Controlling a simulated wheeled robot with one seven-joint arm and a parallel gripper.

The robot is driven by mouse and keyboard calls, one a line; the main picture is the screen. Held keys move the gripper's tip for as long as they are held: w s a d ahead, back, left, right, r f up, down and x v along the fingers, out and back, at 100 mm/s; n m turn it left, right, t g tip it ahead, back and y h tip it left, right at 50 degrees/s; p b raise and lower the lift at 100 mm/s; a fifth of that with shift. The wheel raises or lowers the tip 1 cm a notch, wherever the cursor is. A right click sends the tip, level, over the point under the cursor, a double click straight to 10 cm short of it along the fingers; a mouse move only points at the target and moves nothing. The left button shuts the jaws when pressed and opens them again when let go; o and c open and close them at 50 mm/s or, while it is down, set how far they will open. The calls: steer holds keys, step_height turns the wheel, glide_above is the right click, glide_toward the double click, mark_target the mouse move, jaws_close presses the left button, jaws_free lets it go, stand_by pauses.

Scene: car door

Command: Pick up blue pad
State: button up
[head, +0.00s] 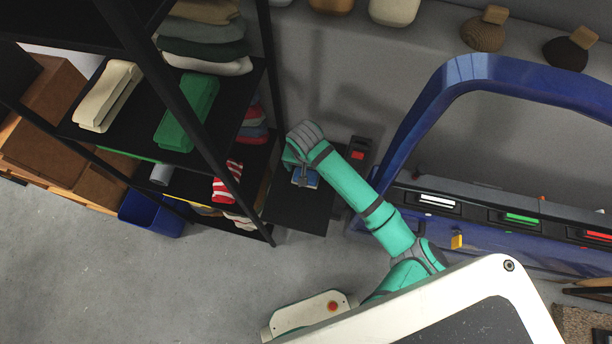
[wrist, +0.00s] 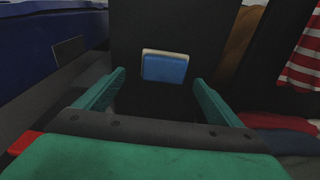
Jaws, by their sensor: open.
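The blue pad (wrist: 165,68) has a pale edge along its top and lies on a dark flat surface (wrist: 145,25) in the wrist view. In the head view the blue pad (head: 311,179) shows only in part, beneath my gripper (head: 302,176). In the wrist view my gripper (wrist: 158,88) is open, with one green finger at each side. The pad appears between the fingers and a little beyond their tips, with nothing held. Contact between fingers and pad is not visible.
A black shelf (head: 140,115) with folded cloths stands on the left. A blue car door (head: 400,140) stands on the right. A small dark box with a red patch (head: 358,153) is close to my arm. Red-and-white striped cloth (wrist: 303,58) hangs at right in the wrist view.

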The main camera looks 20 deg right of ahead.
steer(key=shift+w+a+f, duration=0.1)
steer(key=shift+w+f, duration=0.15)
steer(key=shift+f, duration=1.05)
steer(key=shift+w+a+f, duration=0.1)
steer(key=shift+w+f, duration=0.1)
steer(key=shift+f, duration=1.1)
steer(key=c, duration=1.2)
steer(key=shift+w, duration=0.15)
